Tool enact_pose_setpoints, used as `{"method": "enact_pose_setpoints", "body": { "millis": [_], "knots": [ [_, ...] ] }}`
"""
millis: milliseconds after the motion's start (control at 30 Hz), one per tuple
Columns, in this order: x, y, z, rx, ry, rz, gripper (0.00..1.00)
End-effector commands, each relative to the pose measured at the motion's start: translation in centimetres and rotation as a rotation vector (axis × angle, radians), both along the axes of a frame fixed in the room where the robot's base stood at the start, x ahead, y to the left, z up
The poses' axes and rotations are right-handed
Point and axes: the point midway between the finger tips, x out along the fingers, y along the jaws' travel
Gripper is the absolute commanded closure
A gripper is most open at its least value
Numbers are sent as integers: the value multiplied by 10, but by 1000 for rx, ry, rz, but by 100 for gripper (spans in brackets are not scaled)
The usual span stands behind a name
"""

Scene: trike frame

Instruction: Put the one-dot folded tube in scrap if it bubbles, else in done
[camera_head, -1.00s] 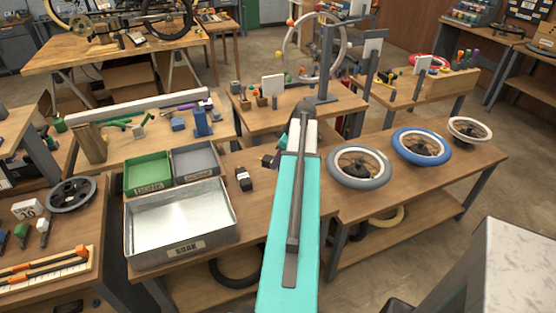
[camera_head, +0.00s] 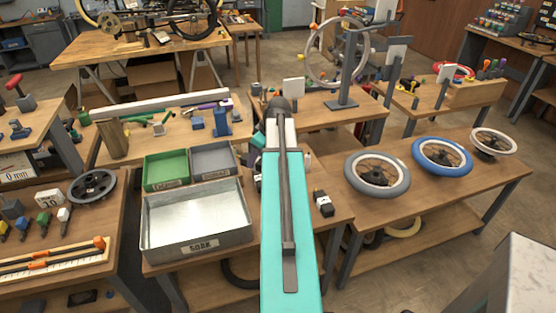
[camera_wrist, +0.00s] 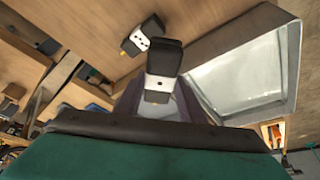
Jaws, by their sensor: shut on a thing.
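My gripper (camera_wrist: 160,98) is shut on a black folded tube (camera_wrist: 164,58) with a white band; one dark dot shows on the band. The held tube is above the bench, beside the soak pan's edge in the wrist view. No bubbles are visible.
A banded tube with a yellow tip (camera_wrist: 144,37) shows in the wrist view. Wheels (camera_head: 377,174) lie on the right.

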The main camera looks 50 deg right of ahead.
Motion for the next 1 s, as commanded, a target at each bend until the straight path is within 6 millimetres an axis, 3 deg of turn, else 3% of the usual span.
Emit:
{"method": "enact_pose_setpoints", "body": {
  "millis": [100, 500, 1000],
  "knots": [
    [25, 32, 11, -1, -2, 1, 93],
    [88, 133, 41, -2, -2, -24, 93],
    [135, 264, 76, -1, -2, -59, 93]
  ]
}}
